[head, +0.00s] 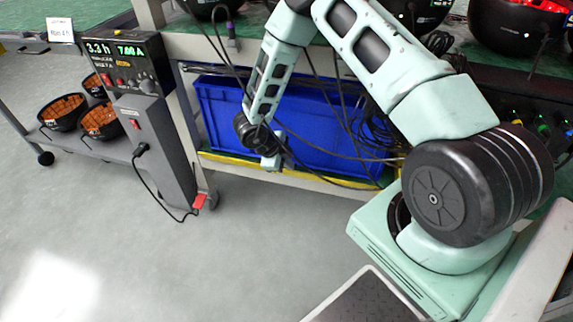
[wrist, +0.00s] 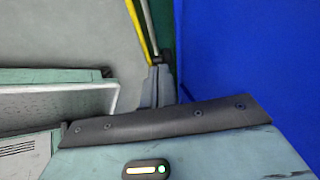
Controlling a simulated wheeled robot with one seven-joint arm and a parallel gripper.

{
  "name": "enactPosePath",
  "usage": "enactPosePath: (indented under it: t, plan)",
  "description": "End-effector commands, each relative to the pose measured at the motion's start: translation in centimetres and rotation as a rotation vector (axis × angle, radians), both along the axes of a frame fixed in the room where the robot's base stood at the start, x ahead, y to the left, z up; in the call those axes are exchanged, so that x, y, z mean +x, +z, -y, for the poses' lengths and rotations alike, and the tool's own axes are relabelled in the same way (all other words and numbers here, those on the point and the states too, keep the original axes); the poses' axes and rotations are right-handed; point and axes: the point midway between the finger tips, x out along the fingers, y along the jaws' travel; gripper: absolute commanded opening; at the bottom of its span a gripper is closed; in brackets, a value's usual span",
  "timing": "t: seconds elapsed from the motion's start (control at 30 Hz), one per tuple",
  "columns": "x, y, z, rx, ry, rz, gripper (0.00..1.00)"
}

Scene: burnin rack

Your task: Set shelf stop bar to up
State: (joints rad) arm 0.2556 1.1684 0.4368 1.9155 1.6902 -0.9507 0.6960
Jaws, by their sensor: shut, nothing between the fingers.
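My gripper (head: 271,163) is at the front edge of the lower shelf, before the blue crate (head: 225,115). In the wrist view its fingers (wrist: 158,64) are together and empty. Their dark tips overlap the near end of the visible yellow shelf edge (wrist: 137,28) and a thin grey bar (wrist: 149,25) beside it; I cannot tell whether they touch. A thin dark rail (head: 210,72) crosses the upper front of the crate in the head view. I cannot tell for certain which bar is the shelf stop bar; my arm hides part of this area.
A grey control post (head: 160,150) with a lit display stands left, its cable hanging to the floor. Loose dark cables (head: 375,130) hang before the crate. Black bowls (head: 62,112) sit on a low shelf at far left. The floor (head: 150,260) in front is clear.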

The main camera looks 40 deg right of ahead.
Motion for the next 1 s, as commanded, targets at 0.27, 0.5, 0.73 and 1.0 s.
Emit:
enactPosePath:
  t: [0.27, 0.5, 0.73, 1.0]
  plan:
    - [0.2, 0.4, 0.2, -0.001, 0.0, -0.001, 0.0]
    - [0.7, 0.3, 0.8, 0.001, 0.0, -0.001, 0.0]
    - [0.6, 0.2, 0.8, 0.001, 0.0, 0.0, 0.0]
    - [0.5, 1.0, 1.0, 0.0, -0.001, -0.001, 0.0]
